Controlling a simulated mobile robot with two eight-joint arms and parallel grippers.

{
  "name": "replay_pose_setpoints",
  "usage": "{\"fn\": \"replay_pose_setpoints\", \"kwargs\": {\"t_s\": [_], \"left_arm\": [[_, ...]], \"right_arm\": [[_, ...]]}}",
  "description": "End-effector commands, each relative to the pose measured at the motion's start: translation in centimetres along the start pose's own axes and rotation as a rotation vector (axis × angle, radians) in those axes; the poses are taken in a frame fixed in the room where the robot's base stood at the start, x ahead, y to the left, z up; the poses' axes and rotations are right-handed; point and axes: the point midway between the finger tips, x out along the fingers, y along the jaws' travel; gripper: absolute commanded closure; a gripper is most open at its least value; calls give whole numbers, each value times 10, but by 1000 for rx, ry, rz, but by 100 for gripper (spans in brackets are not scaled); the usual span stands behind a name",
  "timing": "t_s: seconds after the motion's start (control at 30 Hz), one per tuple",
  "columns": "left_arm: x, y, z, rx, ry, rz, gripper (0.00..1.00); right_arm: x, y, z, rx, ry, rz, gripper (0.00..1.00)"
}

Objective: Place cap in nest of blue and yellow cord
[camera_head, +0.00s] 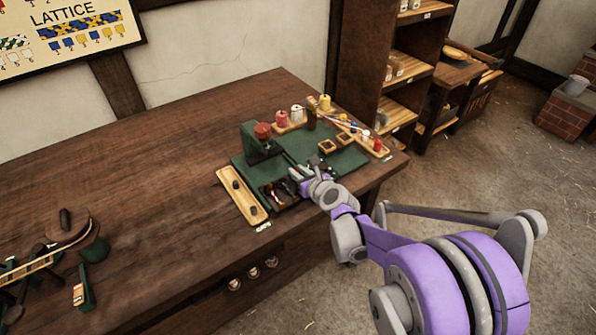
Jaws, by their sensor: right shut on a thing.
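My right gripper (299,178) reaches in from the lower right over the front of a green mat (300,145). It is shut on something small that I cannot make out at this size. Two small square wooden nests (346,138) sit on the mat's back right part, beyond the gripper. I cannot tell which cord colours belong to either nest. A long wooden tray (233,185) with small dark pieces, perhaps caps, lies left of the mat. My left gripper is not in view.
A green stand with a red top (262,131) rises at the mat's left. Spools (297,113) and wooden racks line its back and right edges. A dark compartment box (278,192) lies in front.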

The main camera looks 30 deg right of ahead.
Motion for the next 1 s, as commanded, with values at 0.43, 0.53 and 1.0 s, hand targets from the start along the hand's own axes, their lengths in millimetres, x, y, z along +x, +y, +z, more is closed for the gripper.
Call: {"fn": "replay_pose_setpoints", "kwargs": {"t_s": [0.43,0.53,1.0], "left_arm": [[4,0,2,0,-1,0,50],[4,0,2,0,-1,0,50],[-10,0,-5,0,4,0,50]], "right_arm": [[2,0,-4,0,0,0,48],[2,0,-4,0,0,0,48],[-32,0,8,1,-1,-2,48]]}}
